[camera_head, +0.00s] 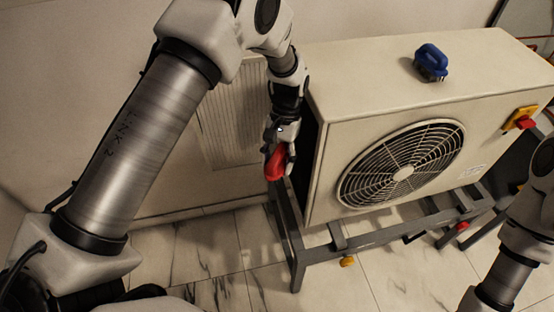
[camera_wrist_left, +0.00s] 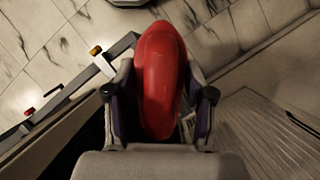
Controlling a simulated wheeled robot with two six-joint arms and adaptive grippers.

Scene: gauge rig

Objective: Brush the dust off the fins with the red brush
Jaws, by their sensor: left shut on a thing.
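My left gripper (camera_head: 278,150) is shut on the red brush (camera_head: 275,163), at the left side of the cream outdoor unit (camera_head: 331,164). In the left wrist view the brush (camera_wrist_left: 160,80) stands between the two fingers (camera_wrist_left: 158,110), its rounded red back towards the camera. The bristles are hidden. The fins are not clearly seen; the unit's left side is dark and seen edge-on, beside the gripper. I cannot tell whether the brush touches it. My right arm comes in at the right edge of the head view; its gripper is out of view.
A grey metal stand (camera_head: 365,239) holds the unit. A ribbed panel (camera_head: 228,125) is on the wall behind.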

